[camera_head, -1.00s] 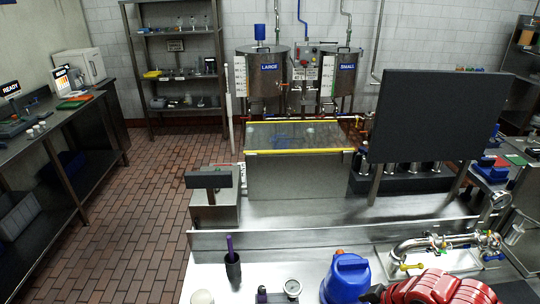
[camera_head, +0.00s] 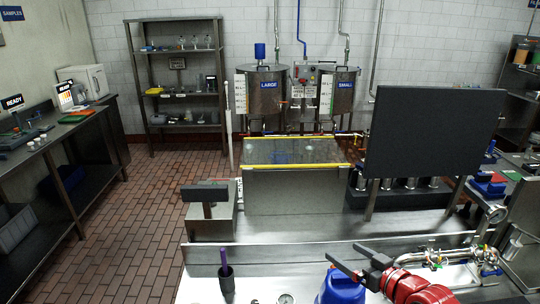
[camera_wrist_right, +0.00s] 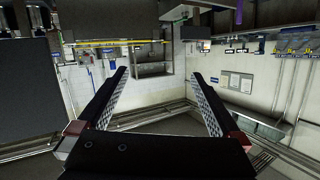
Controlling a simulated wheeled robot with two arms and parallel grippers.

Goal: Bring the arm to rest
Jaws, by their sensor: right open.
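My right arm, red with a black gripper (camera_head: 342,256), reaches in from the bottom right of the head view. Its two dark fingers are spread apart and point to the left, above the near steel counter, close to a blue jug. In the right wrist view the gripper (camera_wrist_right: 160,74) shows two long fingers with patterned inner pads, wide apart, with nothing between them. My left gripper is in neither view.
The blue jug (camera_head: 340,288) stands below the right fingers, partly hidden. A purple-handled tool stands in a dark cup (camera_head: 226,278). Valve piping (camera_head: 432,257) lies right of the arm. A large dark panel (camera_head: 432,132) stands behind. Brick floor (camera_head: 125,230) is clear at left.

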